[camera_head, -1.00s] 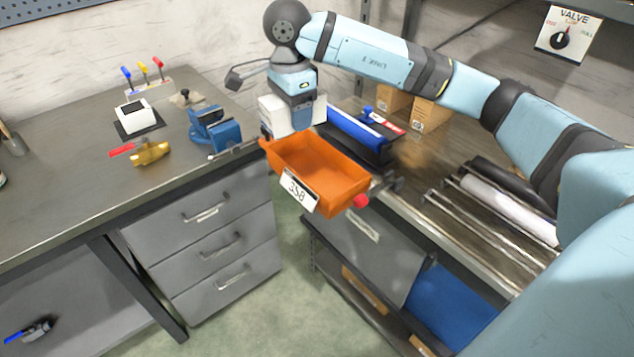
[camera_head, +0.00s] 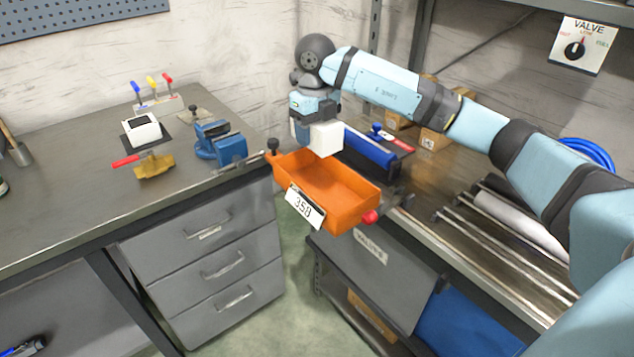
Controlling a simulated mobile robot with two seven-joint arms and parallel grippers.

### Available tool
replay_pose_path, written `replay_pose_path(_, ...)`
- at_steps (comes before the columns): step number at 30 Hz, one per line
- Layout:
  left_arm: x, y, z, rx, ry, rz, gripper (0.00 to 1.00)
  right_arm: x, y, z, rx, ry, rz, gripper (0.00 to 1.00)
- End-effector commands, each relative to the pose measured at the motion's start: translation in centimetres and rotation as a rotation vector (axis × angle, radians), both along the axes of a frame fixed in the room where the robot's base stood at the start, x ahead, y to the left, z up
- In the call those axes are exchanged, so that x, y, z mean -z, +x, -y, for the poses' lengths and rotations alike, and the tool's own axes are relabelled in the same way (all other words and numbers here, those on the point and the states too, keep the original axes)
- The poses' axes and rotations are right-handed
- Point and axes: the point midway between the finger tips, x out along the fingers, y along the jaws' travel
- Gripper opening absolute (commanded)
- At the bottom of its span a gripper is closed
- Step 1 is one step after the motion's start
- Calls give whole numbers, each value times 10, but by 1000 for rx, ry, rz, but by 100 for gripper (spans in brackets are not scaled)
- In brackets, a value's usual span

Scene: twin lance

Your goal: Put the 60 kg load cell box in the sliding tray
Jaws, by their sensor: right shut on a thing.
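My right gripper (camera_head: 314,122) hangs over the far part of the orange tray, pointing down. It is shut on a white box (camera_head: 327,139), which it holds above or at the tray's back rim; the exact gap cannot be told. I cannot read any 60 kg marking on the box. The orange tray (camera_head: 345,219) is open and looks empty, with a white number label (camera_head: 305,206) on its front. It sits at the gap between the two benches. My left gripper is not in view.
A blue vise (camera_head: 220,143), a valve with a red handle (camera_head: 152,166) and a white device (camera_head: 142,129) stand on the left bench. Behind the tray are a blue roller (camera_head: 369,147) and cardboard boxes (camera_head: 436,136). Metal rails (camera_head: 495,232) lie at right.

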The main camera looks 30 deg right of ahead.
Motion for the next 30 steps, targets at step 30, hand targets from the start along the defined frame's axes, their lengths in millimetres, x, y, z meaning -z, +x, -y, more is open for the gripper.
replay_pose_path(30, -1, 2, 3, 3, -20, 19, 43, 128, 0, 0, -2, 0, 2, 16)
